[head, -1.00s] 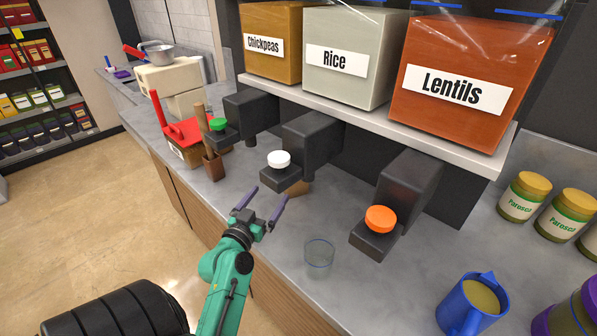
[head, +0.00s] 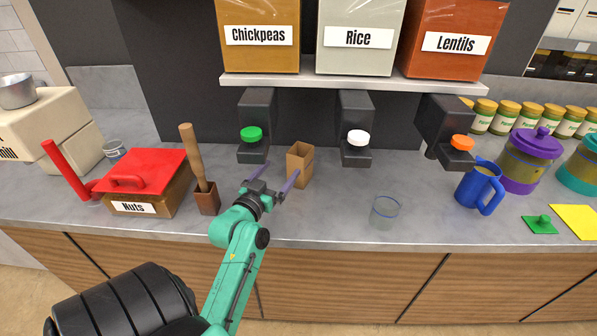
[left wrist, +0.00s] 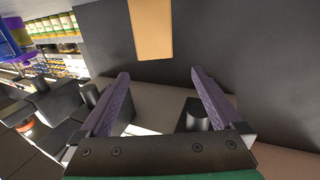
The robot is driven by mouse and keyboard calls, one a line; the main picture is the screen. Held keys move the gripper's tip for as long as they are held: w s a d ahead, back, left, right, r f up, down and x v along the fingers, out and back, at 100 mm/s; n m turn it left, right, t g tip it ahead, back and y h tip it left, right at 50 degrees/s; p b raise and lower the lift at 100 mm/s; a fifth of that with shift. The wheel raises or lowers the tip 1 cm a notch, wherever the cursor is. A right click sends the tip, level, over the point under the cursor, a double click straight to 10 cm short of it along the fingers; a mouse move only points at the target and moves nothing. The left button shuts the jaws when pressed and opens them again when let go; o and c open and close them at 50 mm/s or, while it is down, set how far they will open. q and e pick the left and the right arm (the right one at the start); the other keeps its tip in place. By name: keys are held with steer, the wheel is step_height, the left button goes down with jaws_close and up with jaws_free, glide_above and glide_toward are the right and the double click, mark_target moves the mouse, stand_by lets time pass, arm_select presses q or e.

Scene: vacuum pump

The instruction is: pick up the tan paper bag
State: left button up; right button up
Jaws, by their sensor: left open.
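The tan paper bag (head: 299,166) stands upright on the grey counter in the head view, below and between the green-capped and white-capped dispensers. Its top looks open. My left gripper (head: 277,179) is open and empty, just to the left and in front of the bag. One purple finger overlaps the bag's left edge in the picture; I cannot tell whether it touches. In the left wrist view the two fingers (left wrist: 160,75) are spread with nothing between them. A plain tan-orange patch shows beyond them at the top; I cannot tell what it is. My right gripper is not in view.
Green-capped (head: 252,133) and white-capped (head: 358,138) dispensers overhang the counter near the bag. To the left are a brown holder with a wooden pestle (head: 192,155) and a red-lidded Nuts box (head: 150,185). A glass (head: 384,212) and blue jug (head: 481,186) stand to the right.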

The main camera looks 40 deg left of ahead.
arm_select(q)
steer(key=w+p, duration=0.1)
steer(key=w, duration=0.1)
steer(key=p, duration=0.2)
glide_toward(306, 144)
steer(key=x, duration=0.5)
steer(key=shift+a+f, duration=0.1)
steer(key=shift+a, duration=0.1)
steer(key=shift+w+a+p, duration=0.2)
steer(key=shift+p, duration=0.1)
steer(key=p+x, duration=0.1)
steer(key=x, duration=0.3)
steer(key=shift+w+d+f, duration=0.1)
steer(key=shift+d, duration=0.05)
steer(key=shift+w+f, duration=0.15)
steer(key=shift+w, duration=0.1)
steer(key=shift+s, duration=0.25)
steer(key=c, duration=0.7)
jaws_close()
steer(key=shift+w, duration=0.1)
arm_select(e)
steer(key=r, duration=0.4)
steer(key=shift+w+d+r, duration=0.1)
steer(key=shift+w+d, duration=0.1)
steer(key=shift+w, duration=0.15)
